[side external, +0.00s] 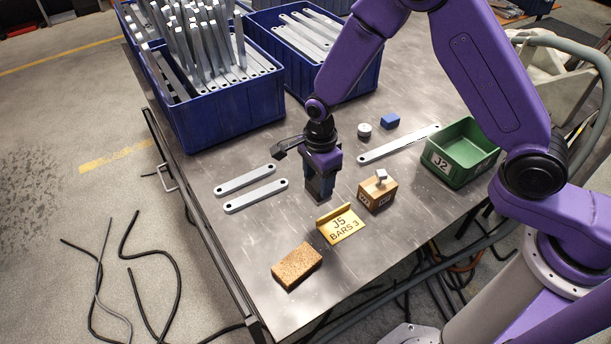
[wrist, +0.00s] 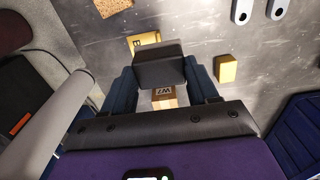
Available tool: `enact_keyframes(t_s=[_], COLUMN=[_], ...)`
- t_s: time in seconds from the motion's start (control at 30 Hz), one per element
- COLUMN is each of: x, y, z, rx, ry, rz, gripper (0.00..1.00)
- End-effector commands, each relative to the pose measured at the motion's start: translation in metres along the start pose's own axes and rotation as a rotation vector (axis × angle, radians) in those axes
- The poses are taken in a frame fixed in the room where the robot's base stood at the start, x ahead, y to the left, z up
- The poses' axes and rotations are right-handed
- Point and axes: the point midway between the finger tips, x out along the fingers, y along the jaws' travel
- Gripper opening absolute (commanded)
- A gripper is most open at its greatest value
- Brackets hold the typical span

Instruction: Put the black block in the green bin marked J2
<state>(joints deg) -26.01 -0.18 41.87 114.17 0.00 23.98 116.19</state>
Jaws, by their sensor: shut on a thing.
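The black block (wrist: 160,65) is held between the two dark blue fingers of my gripper (wrist: 162,80) in the wrist view. In the side view my gripper (side external: 319,190) points down over the middle of the table, left of the wooden box; the block is hard to tell from the fingers there. I cannot tell how far it is from the table top. The green bin (side external: 438,168), marked J2 on its front, stands at the table's right side, right of my gripper. It looks empty.
A cork block (side external: 297,265) lies in front. A yellow block (wrist: 227,68) shows in the wrist view. Metal bars (side external: 256,195), a white cylinder (side external: 364,130), blue block (side external: 390,121) and blue crates (side external: 235,112) lie around.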

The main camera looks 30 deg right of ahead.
Motion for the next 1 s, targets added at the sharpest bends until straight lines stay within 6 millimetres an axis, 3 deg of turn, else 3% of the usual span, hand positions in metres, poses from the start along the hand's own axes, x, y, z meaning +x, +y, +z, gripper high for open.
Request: enact_keyframes(t_s=[0.33, 0.47, 0.57, 0.77, 1.0], x=[-0.004, -0.005, -0.006, -0.009, -0.013], y=[0.006, 0.000, -0.006, -0.006, 0.025], z=[-0.009, -0.035, -0.072, -0.165, -0.273], rx=[0.014, 0.088, 0.193, 0.465, 0.815], ry=[0.000, 0.000, 0.000, 0.000, 0.001], rz=[-0.001, 0.000, 0.000, 0.000, 0.001], gripper=[0.23, 0.23, 0.23, 0.23, 0.23])
